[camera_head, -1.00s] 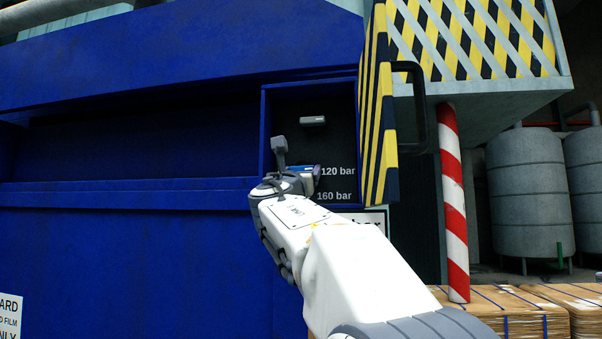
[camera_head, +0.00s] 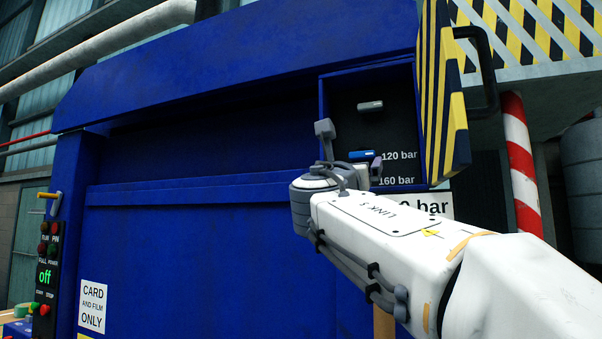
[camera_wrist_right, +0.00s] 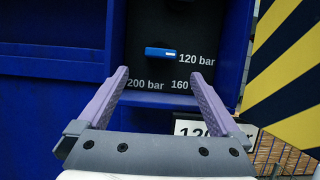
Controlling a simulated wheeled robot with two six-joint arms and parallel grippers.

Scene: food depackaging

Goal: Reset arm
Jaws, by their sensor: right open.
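My right arm reaches up to an open recess (camera_head: 370,110) in a big blue machine. My right gripper (camera_wrist_right: 160,80) is open, with nothing between its purple fingers. In the head view my wrist mostly hides it. A blue-fronted selector handle (camera_wrist_right: 160,52) sits level in the dark recess, beyond and above the fingertips, beside the "120 bar" mark; it also shows in the head view (camera_head: 361,155). The fingers seem apart from it. Marks for 160 bar and 200 bar lie below it. My left gripper is out of view.
A striped yellow-black door (camera_head: 442,110) with a dark handle stands open right of the recess. A small grey part (camera_head: 370,106) is higher in the recess. A red-white post (camera_head: 521,165) stands at right.

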